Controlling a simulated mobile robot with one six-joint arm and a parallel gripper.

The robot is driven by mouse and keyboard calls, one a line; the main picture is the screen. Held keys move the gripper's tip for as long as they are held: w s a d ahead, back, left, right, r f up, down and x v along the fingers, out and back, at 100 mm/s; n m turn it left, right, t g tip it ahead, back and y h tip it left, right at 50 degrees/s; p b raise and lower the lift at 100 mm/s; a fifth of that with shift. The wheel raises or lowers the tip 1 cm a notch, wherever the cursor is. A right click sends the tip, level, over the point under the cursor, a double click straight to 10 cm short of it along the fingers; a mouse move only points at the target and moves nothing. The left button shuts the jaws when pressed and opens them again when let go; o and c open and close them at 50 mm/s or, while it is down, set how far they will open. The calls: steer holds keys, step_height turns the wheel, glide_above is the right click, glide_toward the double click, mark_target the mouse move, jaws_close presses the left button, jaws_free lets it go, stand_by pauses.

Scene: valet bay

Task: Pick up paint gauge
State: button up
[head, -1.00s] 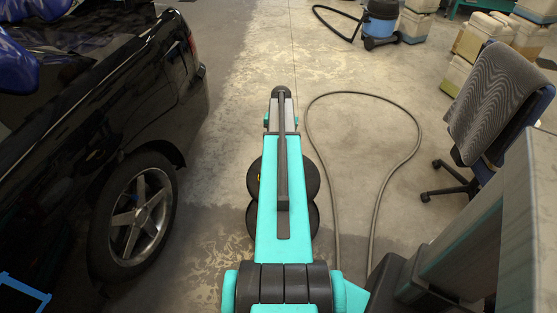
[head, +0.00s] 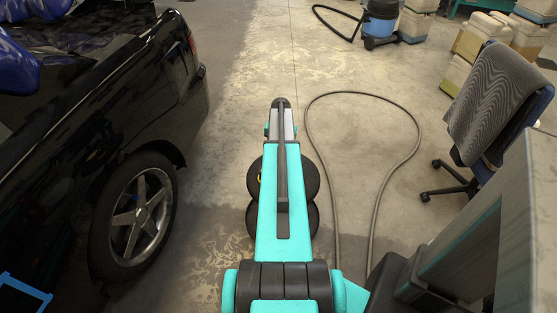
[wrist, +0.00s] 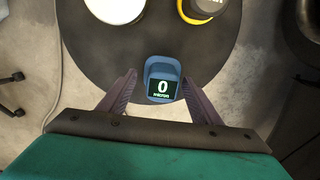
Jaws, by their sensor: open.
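The paint gauge (wrist: 162,80) shows in the wrist view as a small blue device with a dark screen reading "0 micron". It lies on a round dark tabletop (wrist: 100,60), near its edge. My gripper (wrist: 161,84) is open, with one finger to the left and one to the right of the gauge. Neither finger appears to touch it. In the head view my arm covers the gauge and my gripper, and only parts of the round dark top (head: 312,180) show beside the arm.
A white-topped container (wrist: 115,8) and a dark, yellow-trimmed container (wrist: 203,8) stand beyond the gauge. A black car (head: 100,120) is at left. A hose (head: 418,130) lies on the floor at right, near an office chair (head: 495,100). A blue vacuum (head: 380,25) stands farther back.

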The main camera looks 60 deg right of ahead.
stand_by(0.3)
steer(key=c, duration=1.2)
steer(key=shift+r, duration=0.15)
steer(key=shift+r, duration=4.85)
